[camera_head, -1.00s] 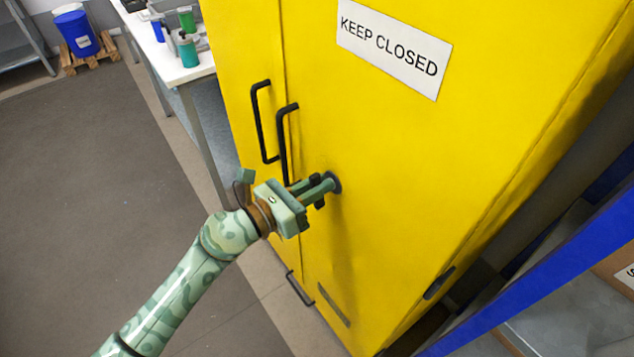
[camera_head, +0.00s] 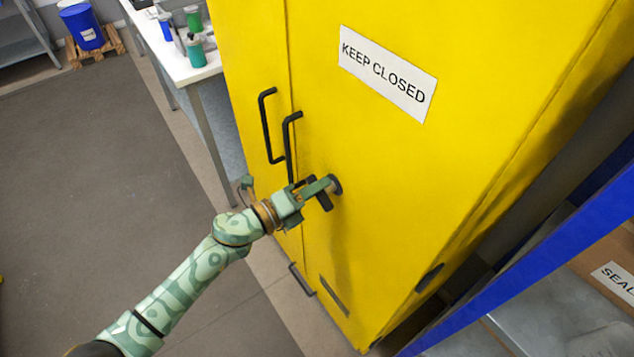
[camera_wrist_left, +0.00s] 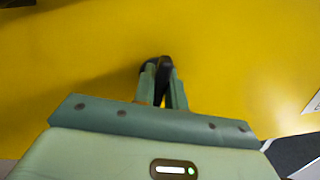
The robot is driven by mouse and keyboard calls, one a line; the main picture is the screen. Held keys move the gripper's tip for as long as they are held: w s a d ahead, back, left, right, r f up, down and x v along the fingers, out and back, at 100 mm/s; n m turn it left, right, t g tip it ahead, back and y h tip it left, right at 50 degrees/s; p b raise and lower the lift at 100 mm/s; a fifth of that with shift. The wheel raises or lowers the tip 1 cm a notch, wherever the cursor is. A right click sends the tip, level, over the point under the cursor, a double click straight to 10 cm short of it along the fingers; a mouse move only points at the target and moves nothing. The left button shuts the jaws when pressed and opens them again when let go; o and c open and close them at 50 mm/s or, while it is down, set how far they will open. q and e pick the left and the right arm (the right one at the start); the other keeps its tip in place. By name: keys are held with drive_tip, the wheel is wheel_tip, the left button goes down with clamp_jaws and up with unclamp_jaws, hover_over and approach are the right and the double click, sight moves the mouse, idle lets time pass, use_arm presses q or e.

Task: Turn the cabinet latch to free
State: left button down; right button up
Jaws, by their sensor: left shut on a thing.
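The yellow cabinet (camera_head: 400,190) stands upright with its doors shut and a white "KEEP CLOSED" sign (camera_head: 387,73) on the right door. The black latch (camera_head: 336,184) is on that door, below and right of the two black door handles (camera_head: 290,140). My left gripper (camera_head: 322,190) is at the latch, with its fingers shut on it. In the left wrist view the fingers close together around the dark latch (camera_wrist_left: 165,66) against the yellow door. The fingers hide much of the latch, so its exact angle cannot be told. My right gripper is not in view.
A white table (camera_head: 190,65) with green and blue containers stands left of the cabinet. A blue-edged shelf (camera_head: 540,250) with a cardboard box is close on the right. A blue drum (camera_head: 83,27) on a pallet is far left. The floor at left is clear.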

use_arm(q)
drive_tip(key=n, duration=0.1)
drive_tip(key=n+p, duration=0.1)
drive_tip(key=n, duration=0.2)
drive_tip(key=shift+w+a+f+n+p, duration=0.1)
drive_tip(key=shift+f+n+p, duration=0.15)
drive_tip(key=shift+n+p, duration=0.15)
idle(0.4)
drive_tip(key=c, duration=1.4)
unclamp_jaws()
drive_tip(key=shift+c, duration=0.2)
drive_tip(key=v, duration=1.6)
drive_tip(key=shift+a+n, duration=0.15)
drive_tip(key=shift+n, duration=0.15)
